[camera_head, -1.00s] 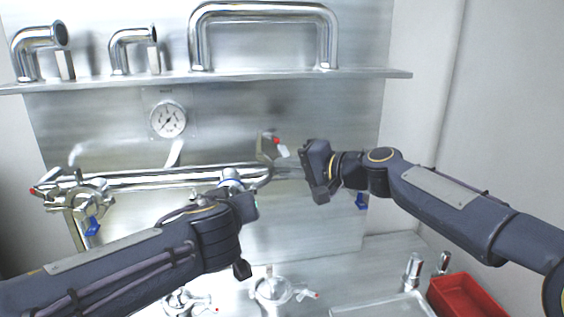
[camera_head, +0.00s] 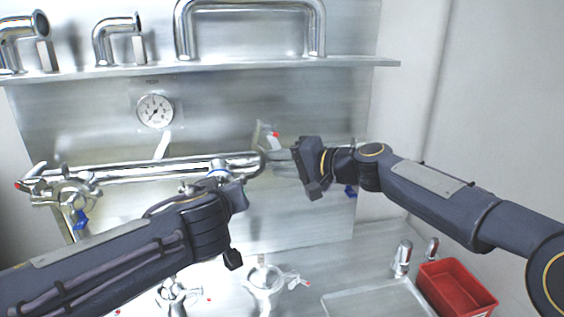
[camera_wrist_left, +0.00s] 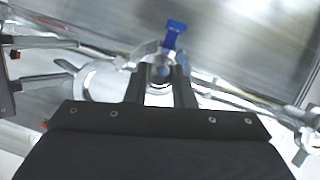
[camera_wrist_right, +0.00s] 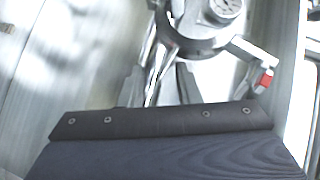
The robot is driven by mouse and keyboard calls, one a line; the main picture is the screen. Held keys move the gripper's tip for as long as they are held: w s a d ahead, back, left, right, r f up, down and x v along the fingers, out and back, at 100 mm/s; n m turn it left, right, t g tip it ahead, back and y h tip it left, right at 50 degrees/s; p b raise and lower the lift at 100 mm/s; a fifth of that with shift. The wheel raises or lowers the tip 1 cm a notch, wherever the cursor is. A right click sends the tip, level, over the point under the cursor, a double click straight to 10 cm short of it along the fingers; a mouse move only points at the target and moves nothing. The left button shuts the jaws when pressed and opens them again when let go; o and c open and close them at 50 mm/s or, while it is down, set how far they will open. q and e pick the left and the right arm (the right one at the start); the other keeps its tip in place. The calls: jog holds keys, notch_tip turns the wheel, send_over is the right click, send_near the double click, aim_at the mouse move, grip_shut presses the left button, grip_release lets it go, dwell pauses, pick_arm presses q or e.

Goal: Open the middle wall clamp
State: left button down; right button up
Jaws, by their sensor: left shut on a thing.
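Another clamp with a blue piece (camera_head: 72,192) is at the pipe's left end. A shelf (camera_head: 220,68) with bent pipes runs above, over a round gauge (camera_head: 155,111). Fittings (camera_head: 264,284), a shallow tray (camera_head: 375,302) and a red bin (camera_head: 455,290) stand on the counter.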

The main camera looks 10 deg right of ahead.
pick_arm(q)
jog(key=shift+d, duration=0.15)
pick_arm(e)
jog(key=shift+s+a, duration=0.2)
jog(key=shift+a, duration=0.25)
jog(key=shift+s, duration=0.1)
jog(key=shift+s+d, duration=0.1)
jog(key=shift+d, duration=0.15)
pick_arm(q)
jog(key=shift+f, duration=0.15)
pick_arm(e)
jog(key=v, duration=1.1)
jog(key=shift+d, duration=0.5)
jog(key=shift+r, duration=0.1)
pick_arm(q)
jog(key=shift+r, duration=1.65)
pick_arm(e)
jog(key=shift+r, duration=0.25)
pick_arm(q)
jog(key=shift+a, duration=0.2)
jog(key=shift+s, duration=0.15)
pick_arm(e)
jog(key=shift+f, duration=0.1)
